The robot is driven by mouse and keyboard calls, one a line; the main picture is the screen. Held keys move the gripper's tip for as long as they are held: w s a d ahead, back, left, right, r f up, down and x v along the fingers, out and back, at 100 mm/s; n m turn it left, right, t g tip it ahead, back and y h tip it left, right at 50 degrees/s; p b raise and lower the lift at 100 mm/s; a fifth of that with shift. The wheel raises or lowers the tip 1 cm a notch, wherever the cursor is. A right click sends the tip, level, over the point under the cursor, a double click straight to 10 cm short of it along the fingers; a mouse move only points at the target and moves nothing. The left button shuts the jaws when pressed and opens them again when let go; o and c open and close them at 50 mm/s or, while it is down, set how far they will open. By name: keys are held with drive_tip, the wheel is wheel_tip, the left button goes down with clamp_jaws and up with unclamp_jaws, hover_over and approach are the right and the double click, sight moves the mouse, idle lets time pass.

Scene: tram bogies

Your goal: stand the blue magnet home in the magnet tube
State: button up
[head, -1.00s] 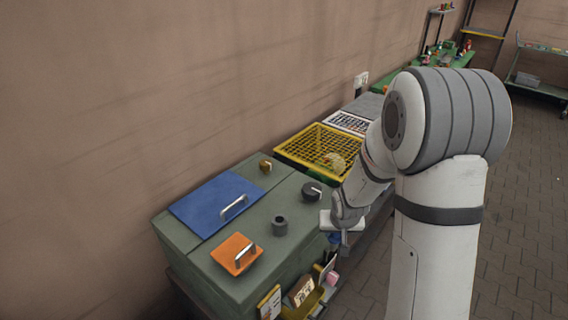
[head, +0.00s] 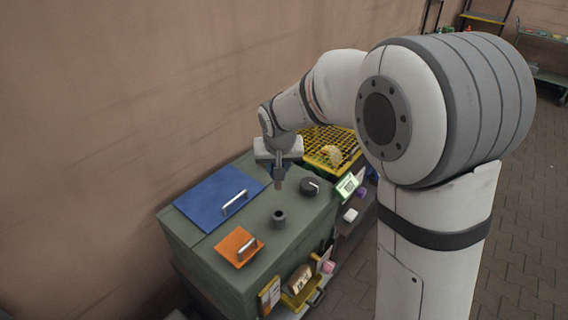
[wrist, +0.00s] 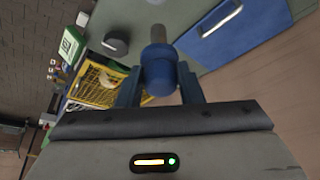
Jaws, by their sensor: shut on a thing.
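The blue magnet (wrist: 158,66) is between my gripper's two blue fingers in the wrist view, with its grey stem (wrist: 157,35) pointing away from the palm. In the head view my gripper (head: 279,168) is shut on it, and the stem (head: 280,185) points down, roughly upright, above the cabinet top. The short dark grey open tube (head: 279,219), which looks like the magnet tube, stands on the cabinet top. The stem's tip shows just above the tube in the picture, apart from it. I cannot make out the tube in the wrist view.
The green cabinet (head: 215,262) also carries a blue plate with a handle (head: 205,203), an orange plate with a handle (head: 235,247) and a round dark knob (head: 310,187). A yellow mesh crate (head: 322,140) stands behind. A brown wall rises at the left.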

drive_tip(key=shift+f+b, duration=0.1)
drive_tip(key=shift+b, duration=0.2)
drive_tip(key=shift+s+f+b, duration=0.1)
drive_tip(key=shift+f+b, duration=0.35)
wheel_tip(320, 180, down, 5)
drive_tip(key=b, duration=0.4)
drive_tip(key=shift+r, duration=0.1)
drive_tip(key=shift+b, duration=0.7)
idle(1.1)
drive_tip(key=shift+f+b, duration=4.45)
drive_tip(key=shift+f, duration=0.65)
drive_tip(key=o, duration=1.2)
drive_tip(key=shift+r, duration=0.1)
